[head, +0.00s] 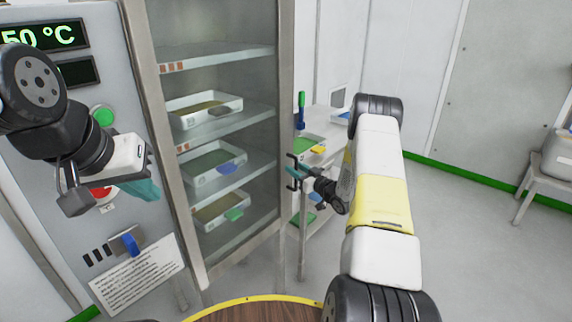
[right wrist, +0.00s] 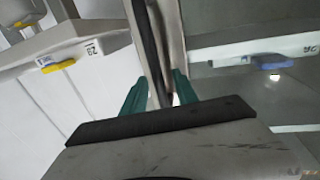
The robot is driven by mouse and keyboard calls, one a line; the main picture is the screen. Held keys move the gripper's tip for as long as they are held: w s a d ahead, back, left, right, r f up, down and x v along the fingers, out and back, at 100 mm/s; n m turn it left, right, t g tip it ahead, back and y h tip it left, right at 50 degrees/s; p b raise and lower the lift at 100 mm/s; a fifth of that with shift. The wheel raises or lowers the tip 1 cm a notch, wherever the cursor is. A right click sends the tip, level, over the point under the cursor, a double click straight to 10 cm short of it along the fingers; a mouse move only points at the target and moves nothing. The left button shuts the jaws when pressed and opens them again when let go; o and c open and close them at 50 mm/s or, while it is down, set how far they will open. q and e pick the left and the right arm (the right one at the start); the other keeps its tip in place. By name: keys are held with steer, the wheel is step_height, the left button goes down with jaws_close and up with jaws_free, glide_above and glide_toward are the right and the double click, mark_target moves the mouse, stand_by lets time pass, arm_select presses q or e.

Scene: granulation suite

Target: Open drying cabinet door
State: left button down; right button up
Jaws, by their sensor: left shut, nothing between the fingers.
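The drying cabinet's glass door (head: 205,273) has a grey metal frame and looks shut; a small gap could not be told. Its dark handle (head: 290,172) is on the door's right edge. My right gripper (head: 298,172) is at that handle. In the right wrist view, the teal fingers of my right gripper (right wrist: 160,92) stand apart on either side of the dark handle bar (right wrist: 147,40), with some space showing between. My left gripper (head: 146,189) is shut and empty, in front of the control panel (head: 130,215), near a red button (head: 101,191).
Trays (head: 205,117) stand on shelves behind the glass. A side table (head: 318,160) with trays and a green-handled tool stands just right of the cabinet. A round wooden top (head: 262,312) with a yellow rim is at the bottom.

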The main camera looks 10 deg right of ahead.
jaws_close()
stand_by(1.4)
